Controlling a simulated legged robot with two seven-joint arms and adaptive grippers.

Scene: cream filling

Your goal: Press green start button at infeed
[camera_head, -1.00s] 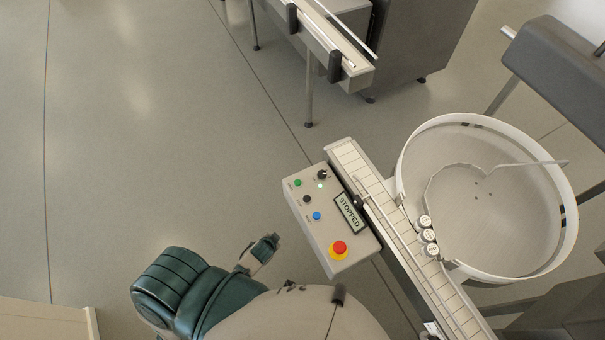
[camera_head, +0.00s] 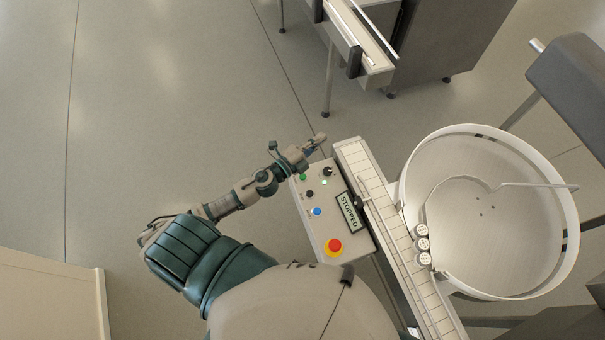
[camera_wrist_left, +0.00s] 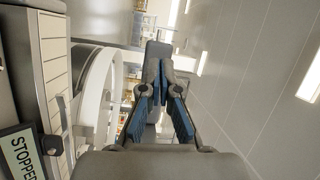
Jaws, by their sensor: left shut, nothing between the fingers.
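My left gripper (camera_head: 314,142) is shut and empty at the upper edge of the box, just beyond the green button in the head view. I cannot tell its height above the box. Its blue-padded fingers show in the wrist view (camera_wrist_left: 158,95), where the green button is not visible. My right gripper is not in view.
The box also has a black knob (camera_head: 327,171), a black button (camera_head: 309,194), a blue button (camera_head: 317,211) and a red emergency stop (camera_head: 334,246). The conveyor (camera_head: 380,215) and a white bowl (camera_head: 490,265) stand to the right, with several small white lids. Open floor lies left.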

